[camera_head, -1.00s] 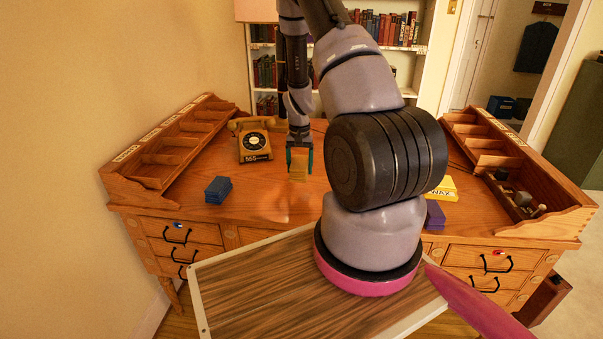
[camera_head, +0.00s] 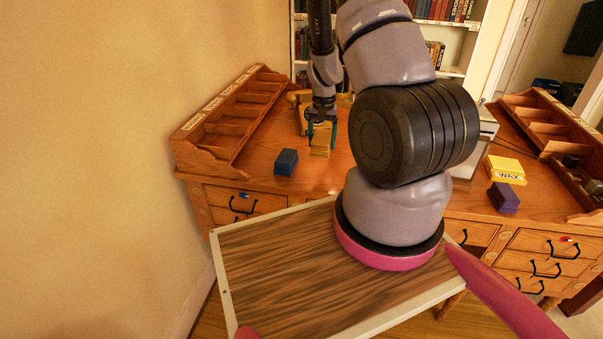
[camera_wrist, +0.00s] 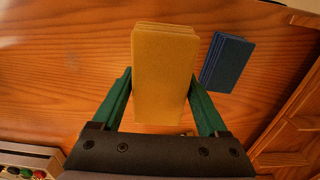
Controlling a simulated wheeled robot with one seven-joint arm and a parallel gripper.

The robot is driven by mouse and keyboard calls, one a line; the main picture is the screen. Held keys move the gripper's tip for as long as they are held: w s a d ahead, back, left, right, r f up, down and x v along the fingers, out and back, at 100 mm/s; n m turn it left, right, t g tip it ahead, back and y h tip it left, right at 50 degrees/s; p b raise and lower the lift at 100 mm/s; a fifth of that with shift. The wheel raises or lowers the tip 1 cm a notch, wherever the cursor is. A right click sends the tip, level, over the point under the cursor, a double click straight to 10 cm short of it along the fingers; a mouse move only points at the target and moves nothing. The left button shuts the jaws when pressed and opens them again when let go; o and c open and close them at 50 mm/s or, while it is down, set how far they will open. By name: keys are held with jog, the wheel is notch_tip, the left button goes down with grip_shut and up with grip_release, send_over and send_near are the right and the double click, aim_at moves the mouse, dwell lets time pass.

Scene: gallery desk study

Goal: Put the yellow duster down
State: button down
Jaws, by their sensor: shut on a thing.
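The yellow duster (camera_head: 320,147) is a yellow block in the jaws of my gripper (camera_head: 321,138), above the left part of the wooden desk (camera_head: 325,178). In the wrist view the yellow duster (camera_wrist: 164,80) lies between the two green fingers of my gripper (camera_wrist: 161,88), which are shut on its sides. I cannot tell whether its underside touches the desk. A blue duster (camera_head: 286,161) lies on the desk just left of it, with a small gap. It also shows in the wrist view (camera_wrist: 228,62), right of the yellow one.
A telephone (camera_head: 298,98) stands behind my gripper, partly hidden. A pigeonhole rack (camera_head: 228,125) borders the desk's left side, another (camera_head: 540,118) its right. A yellow WAX box (camera_head: 505,168) and a purple block (camera_head: 503,197) lie at the right. Desk in front of the yellow duster is bare.

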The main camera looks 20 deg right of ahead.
send_over(318, 173)
notch_tip(318, 173, down, 5)
jog(key=shift+f, duration=0.1)
jog(key=shift+w+f, duration=0.1)
jog(key=shift+f, duration=2.25)
jog(key=shift+f, duration=0.1)
grip_release()
jog(key=shift+f, duration=0.1)
